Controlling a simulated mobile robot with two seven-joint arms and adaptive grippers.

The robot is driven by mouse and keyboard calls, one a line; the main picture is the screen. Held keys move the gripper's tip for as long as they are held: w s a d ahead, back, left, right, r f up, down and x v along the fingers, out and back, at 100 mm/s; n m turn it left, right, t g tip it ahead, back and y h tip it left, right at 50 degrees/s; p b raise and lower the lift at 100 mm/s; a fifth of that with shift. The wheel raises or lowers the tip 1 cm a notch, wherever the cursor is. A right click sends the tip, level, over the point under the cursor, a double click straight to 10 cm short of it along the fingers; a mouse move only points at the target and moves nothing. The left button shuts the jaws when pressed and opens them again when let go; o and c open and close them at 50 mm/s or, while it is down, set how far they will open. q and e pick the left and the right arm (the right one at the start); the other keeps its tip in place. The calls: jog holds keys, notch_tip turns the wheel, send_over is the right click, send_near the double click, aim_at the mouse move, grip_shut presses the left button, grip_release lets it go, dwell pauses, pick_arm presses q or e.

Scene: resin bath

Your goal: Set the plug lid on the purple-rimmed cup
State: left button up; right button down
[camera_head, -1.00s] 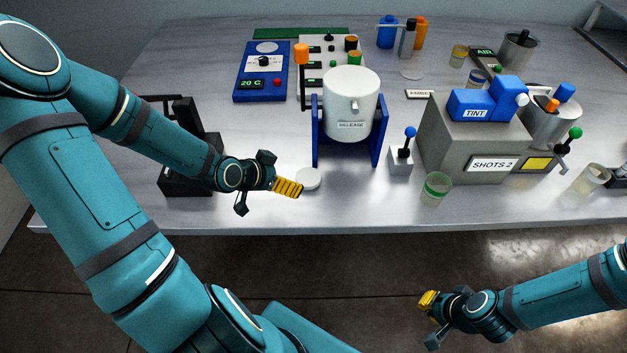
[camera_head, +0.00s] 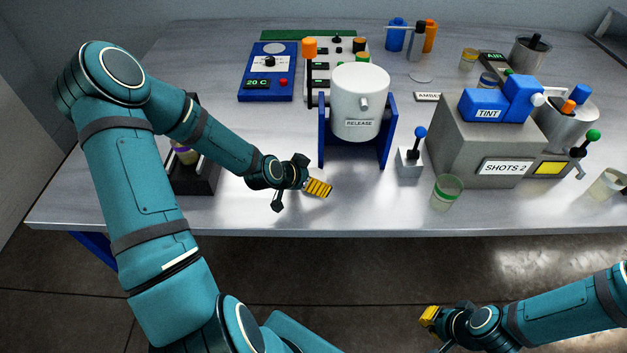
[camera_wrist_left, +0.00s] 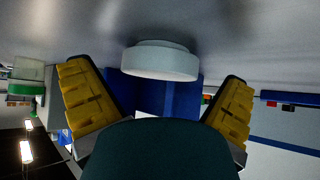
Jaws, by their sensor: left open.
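The plug lid (camera_wrist_left: 162,62) is a white stepped disc on the table, shown in the left wrist view between and beyond my open left fingers. They do not appear to touch it. In the head view it is hidden behind my left gripper (camera_head: 318,188), which is low over the table near the front edge. The purple-rimmed cup (camera_head: 185,154) is at the left, by a black stand, mostly hidden by my left arm. My right gripper (camera_head: 429,317) is in front of the table at the lower right. I cannot tell whether it is open.
The white release pot (camera_head: 361,105) in its blue frame stands just behind my left gripper. The black stand (camera_head: 198,180) is left of it. A green-rimmed cup (camera_head: 447,192) and a grey shots box (camera_head: 470,150) stand to the right. The front table strip between is clear.

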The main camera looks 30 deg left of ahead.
pick_arm(q)
jog(key=shift+w+d+f, duration=0.15)
jog(key=shift+w+f, duration=0.3)
jog(key=shift+w, duration=0.1)
jog(key=c, duration=0.8)
jog(key=shift+c, duration=0.4)
jog(key=shift+r, duration=0.15)
